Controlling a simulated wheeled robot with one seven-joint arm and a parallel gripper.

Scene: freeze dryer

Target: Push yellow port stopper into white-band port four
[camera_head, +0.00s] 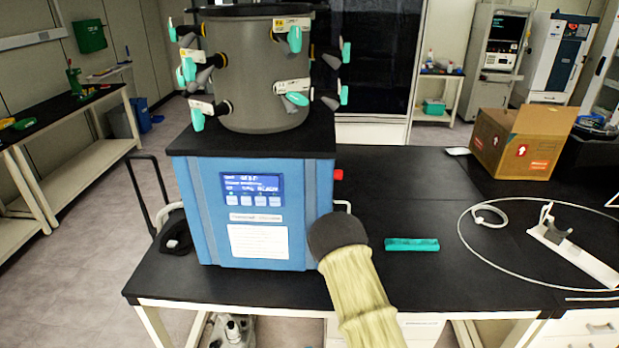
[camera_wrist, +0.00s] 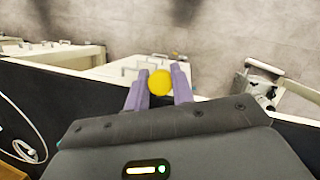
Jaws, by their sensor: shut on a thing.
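The yellow stopper (camera_wrist: 159,82) shows as a round yellow end between the two purple fingers of my gripper (camera_wrist: 159,74) in the wrist view. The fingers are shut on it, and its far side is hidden. In the head view the fingers and stopper are out of sight; my arm is at the front, right of the freeze dryer's blue base (camera_head: 255,215). The grey drum (camera_head: 262,75) on top carries several ports with teal handles. A port with a white band (camera_head: 292,86) faces the front. I cannot tell which port is number four.
A teal block (camera_head: 412,245) lies on the black bench (camera_head: 400,190) right of my arm. A thin hose loop (camera_head: 470,245) and a white stand (camera_head: 570,250) lie farther right. An open cardboard box (camera_head: 520,145) stands at the back right. The bench middle is mostly clear.

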